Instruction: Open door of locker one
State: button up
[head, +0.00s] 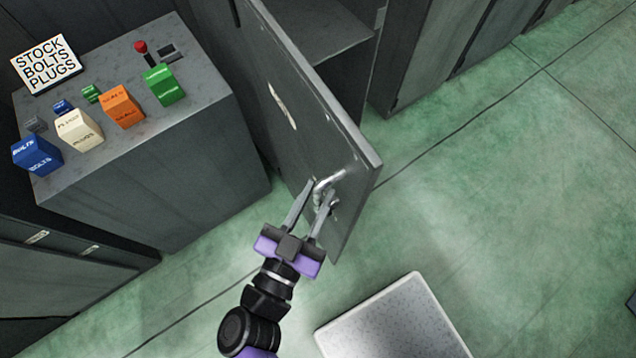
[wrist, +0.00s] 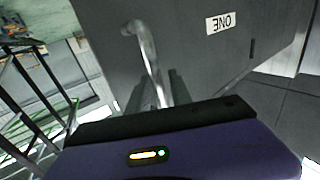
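The door of locker one (head: 300,110) is a grey panel standing swung out wide from the locker (head: 325,35), whose shelf and dark inside show behind it. A bent metal handle (head: 328,184) sits near the door's free edge. In the wrist view the handle (wrist: 148,60) runs down between my fingers, and an upside-down "ONE" label (wrist: 220,23) is on the door. My gripper (head: 319,193) is at the handle, its two fingers apart, one on each side of the bar. The gap looks wider than the bar; any contact is hard to see.
A grey cabinet (head: 215,160) left of the door carries coloured blocks, a red-knobbed lever (head: 141,48) and a "STOCK BOLTS PLUGS" sign (head: 45,64). A pale speckled slab (head: 392,325) is at the bottom. Green floor (head: 480,190) is clear to the right.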

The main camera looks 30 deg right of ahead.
jog(key=shift+o, duration=0.5)
jog(key=shift+s, duration=0.1)
jog(key=b+v, duration=0.2)
jog(key=v, duration=0.4)
jog(key=shift+s+a, duration=0.1)
jog(key=shift+a, duration=0.05)
jog(key=shift+s+a, duration=0.4)
jog(key=shift+a, duration=0.1)
